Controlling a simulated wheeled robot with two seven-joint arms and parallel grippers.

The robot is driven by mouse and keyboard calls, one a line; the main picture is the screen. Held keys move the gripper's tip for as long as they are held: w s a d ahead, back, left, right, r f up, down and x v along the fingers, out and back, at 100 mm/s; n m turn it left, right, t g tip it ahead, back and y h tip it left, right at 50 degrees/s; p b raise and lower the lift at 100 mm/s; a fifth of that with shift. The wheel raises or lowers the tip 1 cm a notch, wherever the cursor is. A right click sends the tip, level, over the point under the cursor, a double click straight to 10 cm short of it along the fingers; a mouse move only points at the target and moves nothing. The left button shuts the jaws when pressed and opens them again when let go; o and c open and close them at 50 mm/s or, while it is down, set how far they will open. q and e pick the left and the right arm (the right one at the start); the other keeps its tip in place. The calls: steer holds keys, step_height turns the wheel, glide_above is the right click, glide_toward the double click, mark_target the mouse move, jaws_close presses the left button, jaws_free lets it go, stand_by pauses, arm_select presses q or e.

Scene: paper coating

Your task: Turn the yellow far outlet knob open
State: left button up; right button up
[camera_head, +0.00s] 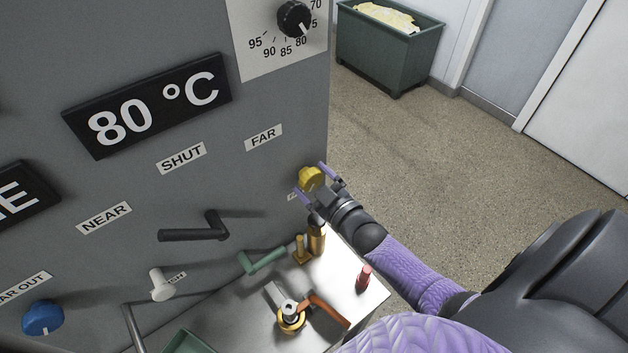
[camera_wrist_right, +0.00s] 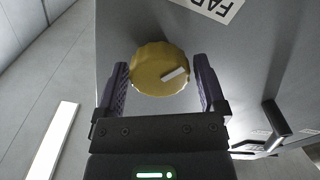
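The yellow knob (camera_head: 312,179) sticks out near the right edge of the grey machine front, below the FAR label (camera_head: 264,137). In the right wrist view the knob (camera_wrist_right: 159,69) is ribbed and round, with a pale pointer mark slanting to the upper right. My right gripper (camera_head: 311,177) is at the knob, one purple finger on each side of it. The fingers (camera_wrist_right: 161,83) are spread, with very small gaps beside the knob; contact is hard to tell. My left gripper is out of view.
Below the knob, a metal ledge (camera_head: 345,290) carries brass fittings, an orange-handled valve (camera_head: 325,308) and a red peg (camera_head: 364,278). A black lever (camera_head: 195,233), green lever (camera_head: 262,261) and blue knob (camera_head: 43,318) are further left. Floor at right is clear; a green bin (camera_head: 385,50) stands behind.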

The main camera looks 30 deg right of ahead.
steer(key=shift+o, duration=0.3)
steer(key=shift+s, duration=0.35)
steer(key=s+p, duration=0.1)
steer(key=s, duration=0.8)
steer(key=shift+d, duration=0.4)
steer(key=shift+s, duration=0.1)
